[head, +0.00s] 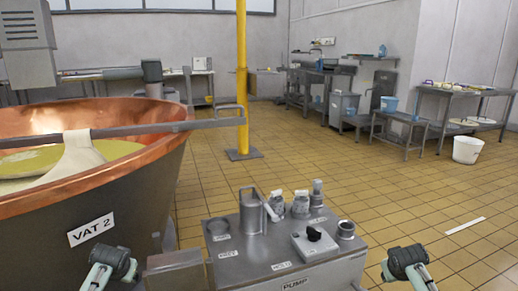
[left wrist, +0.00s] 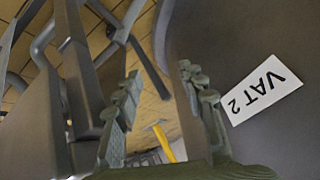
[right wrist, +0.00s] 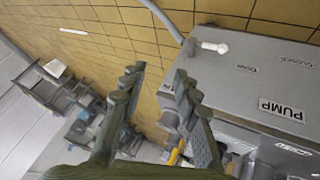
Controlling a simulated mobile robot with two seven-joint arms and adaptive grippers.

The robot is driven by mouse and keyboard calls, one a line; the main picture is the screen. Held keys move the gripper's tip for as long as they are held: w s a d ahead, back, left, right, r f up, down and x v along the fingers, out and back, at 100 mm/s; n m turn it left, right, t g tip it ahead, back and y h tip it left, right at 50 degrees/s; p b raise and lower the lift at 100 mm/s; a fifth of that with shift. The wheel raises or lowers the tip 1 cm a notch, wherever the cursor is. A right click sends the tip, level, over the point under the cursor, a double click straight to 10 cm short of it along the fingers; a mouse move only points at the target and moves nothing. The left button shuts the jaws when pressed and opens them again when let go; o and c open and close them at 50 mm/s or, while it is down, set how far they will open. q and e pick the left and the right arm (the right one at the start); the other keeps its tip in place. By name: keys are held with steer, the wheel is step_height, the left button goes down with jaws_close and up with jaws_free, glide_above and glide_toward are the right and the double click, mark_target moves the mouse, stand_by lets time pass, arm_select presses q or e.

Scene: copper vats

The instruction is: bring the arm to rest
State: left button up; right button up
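My left gripper (left wrist: 160,75) is open and empty in the left wrist view, beside the dark outer wall of the vat with its "VAT 2" label (left wrist: 264,90). My right gripper (right wrist: 157,74) is open and empty in the right wrist view, its fingers apart, beside the grey pump cabinet (right wrist: 245,85). In the head view, parts of my two arms (head: 112,262) (head: 407,262) show low at left and right; the fingers cannot be made out there.
The copper vat (head: 150,120) fills the left, with a white cloth (head: 75,158) over its bar. The pump cabinet (head: 230,270) stands in front, carrying a metal jug (head: 252,215), bottles and a switch box.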

arm_select(q)
steer(key=s+d+f+g+h, duration=0.1)
steer(key=s+d+f, duration=0.2)
steer(key=s, duration=0.8)
steer(key=s+d+f+g, duration=0.1)
steer(key=s+d+f, duration=0.3)
steer(key=s, duration=0.7)
steer(key=s+d+f+g+h, duration=0.1)
steer(key=s+d+f, duration=0.3)
steer(key=s+f, duration=0.3)
steer(key=s, duration=0.5)
steer(key=shift+d+f+m+g+h, duration=0.2)
steer(key=shift+m+g+h, duration=0.1)
steer(key=shift+m, duration=0.1)
arm_select(e)
steer(key=s+a+f+g+y, duration=0.1)
steer(key=s+a+f, duration=0.2)
steer(key=s, duration=0.8)
steer(key=s+a+f+g, duration=0.1)
steer(key=s+a+f, duration=0.3)
steer(key=s, duration=0.7)
steer(key=s+a+f+g+y, duration=0.1)
steer(key=s+a+f, duration=0.3)
steer(key=s+f, duration=0.3)
steer(key=s, duration=0.5)
steer(key=shift+a+f+n+g+y, duration=0.2)
steer(key=shift+n+g+y, duration=0.1)
steer(key=shift+n, duration=0.1)
arm_select(q)
steer(key=shift+s, duration=0.1)
